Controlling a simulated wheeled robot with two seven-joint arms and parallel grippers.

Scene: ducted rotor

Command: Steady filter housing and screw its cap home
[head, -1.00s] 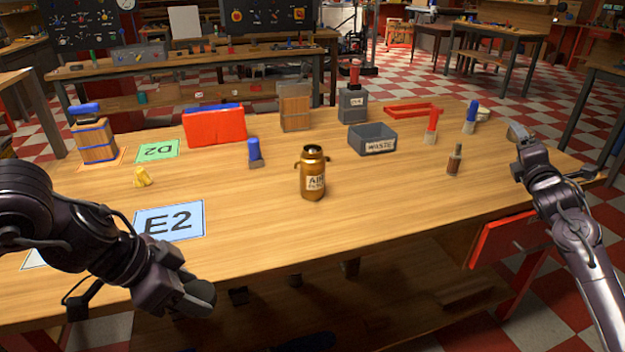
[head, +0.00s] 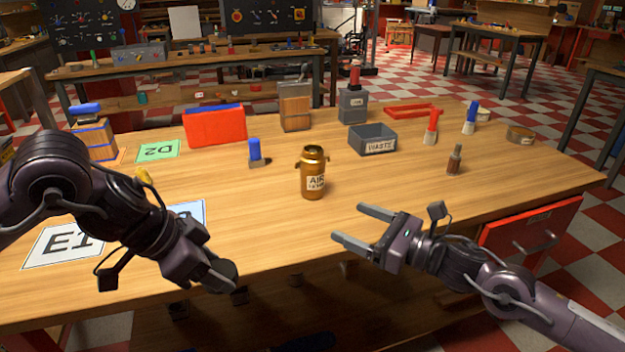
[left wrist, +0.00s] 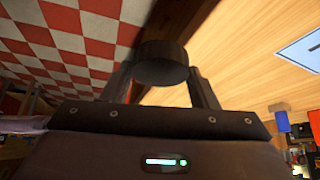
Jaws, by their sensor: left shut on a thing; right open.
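The filter housing (head: 312,183) is an amber-brown jar with a label reading "AIR" and small side lugs. It stands upright on the table, its round neck bare at the top. My left gripper (head: 218,272) is at the table's front edge, left of the housing and nearer me. In the left wrist view (left wrist: 160,75) its fingers are shut on a dark round cap (left wrist: 161,62). In the head view the cap (head: 225,271) is partly hidden by the gripper. My right gripper (head: 356,223) is open and empty, nearer me and right of the housing, not touching it.
A blue-topped item (head: 254,152) stands left of the housing. A grey waste bin (head: 372,140) is behind it, and a small brown bottle (head: 455,160) is at right. Label cards such as D2 (head: 158,150) lie at left. The table between right gripper and housing is clear.

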